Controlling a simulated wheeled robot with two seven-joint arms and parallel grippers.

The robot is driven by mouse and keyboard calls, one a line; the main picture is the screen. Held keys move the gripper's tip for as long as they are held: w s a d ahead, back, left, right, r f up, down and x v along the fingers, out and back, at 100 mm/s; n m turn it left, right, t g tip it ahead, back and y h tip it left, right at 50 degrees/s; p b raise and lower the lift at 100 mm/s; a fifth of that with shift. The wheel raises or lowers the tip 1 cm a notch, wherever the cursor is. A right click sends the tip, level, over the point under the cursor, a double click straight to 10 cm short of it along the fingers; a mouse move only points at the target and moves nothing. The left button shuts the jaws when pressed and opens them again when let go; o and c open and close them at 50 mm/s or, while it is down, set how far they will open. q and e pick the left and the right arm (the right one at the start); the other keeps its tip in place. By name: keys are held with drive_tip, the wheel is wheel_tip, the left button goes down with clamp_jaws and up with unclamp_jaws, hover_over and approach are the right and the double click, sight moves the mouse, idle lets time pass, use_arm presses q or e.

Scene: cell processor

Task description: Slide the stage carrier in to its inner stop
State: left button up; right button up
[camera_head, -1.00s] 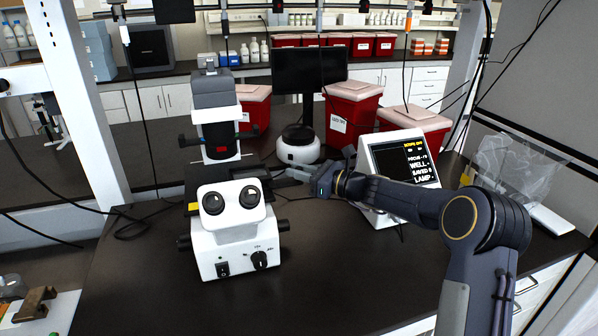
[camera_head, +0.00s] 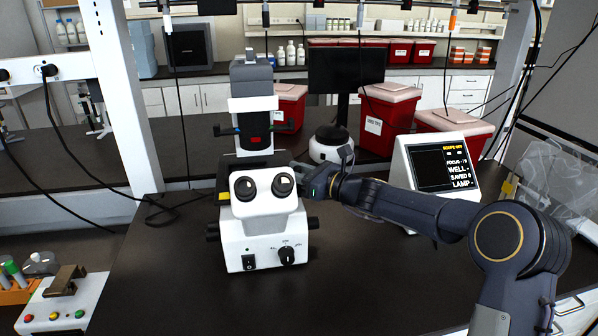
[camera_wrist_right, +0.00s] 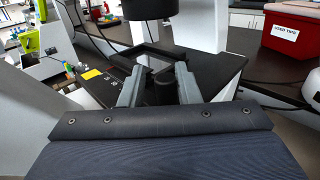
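A white microscope (camera_head: 262,232) stands on the dark bench, its eyepieces facing me. Its dark stage (camera_head: 256,160) is mostly hidden behind the eyepieces in the head view. In the right wrist view a black open frame, seemingly the stage carrier (camera_wrist_right: 178,54), lies under the dark objective housing (camera_wrist_right: 152,9). My right gripper (camera_head: 296,172) is at the right side of the stage. In the right wrist view the fingers of my right gripper (camera_wrist_right: 158,82) are apart and point at the frame. I cannot tell whether they touch it. My left gripper is not in view.
A screen unit (camera_head: 440,175) stands right of the microscope, behind my right arm. Red bins (camera_head: 388,118) and a dark monitor (camera_head: 345,72) are behind. A device with coloured buttons (camera_head: 62,305) is at lower left. The bench front is clear.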

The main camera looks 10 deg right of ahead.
drive_tip(key=shift+o, duration=0.6)
drive_tip(key=shift+d, duration=0.15)
drive_tip(key=shift+s+d, duration=0.2)
drive_tip(key=b+v, duration=0.1)
drive_tip(key=v, duration=0.6)
drive_tip(key=shift+b, duration=0.4)
drive_tip(key=shift+s, duration=0.1)
